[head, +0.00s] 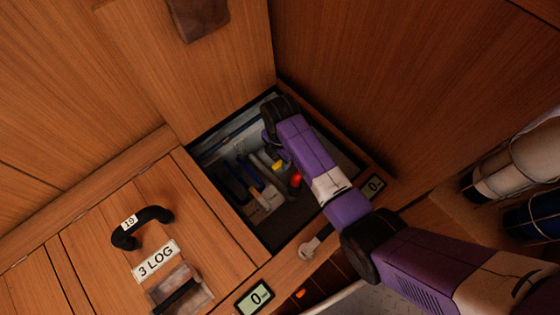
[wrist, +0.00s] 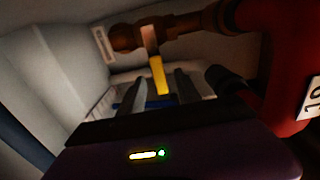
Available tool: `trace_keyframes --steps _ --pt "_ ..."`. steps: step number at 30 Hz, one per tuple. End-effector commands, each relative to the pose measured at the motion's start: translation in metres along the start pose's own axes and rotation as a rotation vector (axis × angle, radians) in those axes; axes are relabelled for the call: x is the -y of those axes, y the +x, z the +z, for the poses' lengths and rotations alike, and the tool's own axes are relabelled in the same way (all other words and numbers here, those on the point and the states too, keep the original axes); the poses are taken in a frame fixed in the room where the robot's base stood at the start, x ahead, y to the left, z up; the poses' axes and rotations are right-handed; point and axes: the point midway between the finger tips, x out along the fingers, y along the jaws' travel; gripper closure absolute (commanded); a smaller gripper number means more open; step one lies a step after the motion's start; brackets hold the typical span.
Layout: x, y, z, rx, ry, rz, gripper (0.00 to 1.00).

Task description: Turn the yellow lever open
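In the wrist view the yellow lever (wrist: 159,75) is a short flat bar hanging down from a brass valve (wrist: 126,38) on a copper-brown pipe. My gripper (wrist: 160,80) has its two grey fingers spread apart, with the lever's lower end appearing between the fingertips. I cannot tell whether either finger touches the lever. In the head view my arm reaches down into an open floor locker, and its own links hide the fingers. A small yellow patch (head: 277,166) shows beside the arm there, perhaps the lever.
A red cylinder (wrist: 285,85) with a white label stands close on the right in the wrist view, with a dark fitting beside my right finger. A pale wall (wrist: 45,60) is on the left. In the head view the locker's wooden rim (head: 215,205) surrounds the arm.

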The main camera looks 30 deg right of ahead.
Motion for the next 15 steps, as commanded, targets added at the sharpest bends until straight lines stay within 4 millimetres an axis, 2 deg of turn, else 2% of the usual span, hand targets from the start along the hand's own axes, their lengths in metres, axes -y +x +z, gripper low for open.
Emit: trace_keyframes --steps 10,11,15 --pt "-0.0005 0.0047 0.0001 0.0 0.0 0.001 0.6" --pt "-0.0004 0.0047 0.0 0.0 0.0 0.001 0.64" --pt "-0.0004 0.0047 0.0 0.0 0.0 0.001 0.91"
